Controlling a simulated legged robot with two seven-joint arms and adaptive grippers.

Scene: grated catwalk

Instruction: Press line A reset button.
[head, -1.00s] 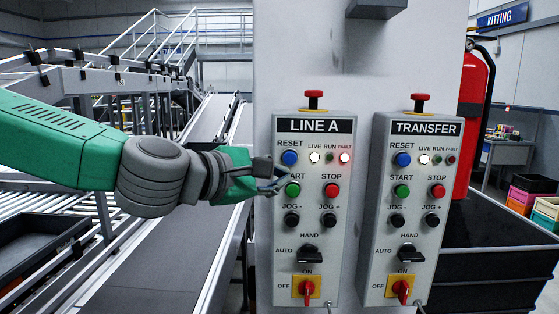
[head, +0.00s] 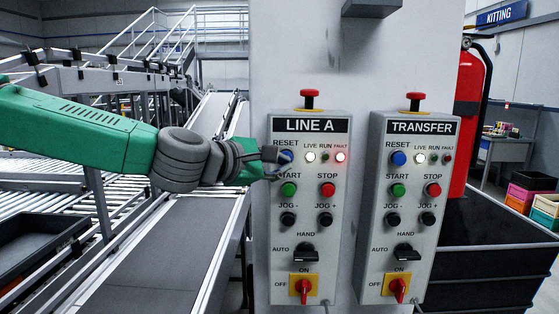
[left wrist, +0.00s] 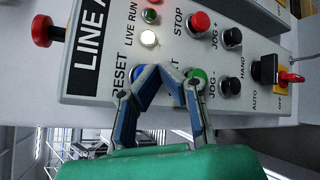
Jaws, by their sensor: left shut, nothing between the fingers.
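The LINE A panel (head: 308,228) is a grey box on a pale column. Its blue reset button (head: 286,157) is at the upper left, above the green start button (head: 288,189). My left gripper (head: 284,158) is shut and empty, its tips at the reset button's left side and partly covering it. In the left wrist view, the gripper (left wrist: 163,73) hides part of the blue reset button (left wrist: 138,71); I cannot tell whether it touches. The white live lamp (head: 310,157) and red fault lamp (head: 340,157) are lit. My right gripper is out of view.
The TRANSFER panel (head: 413,225), with its own blue reset button (head: 398,158), stands to the right. A red emergency stop (head: 310,98) tops LINE A. A conveyor (head: 155,265) runs at left. A grey block (head: 375,8) juts out above the panels.

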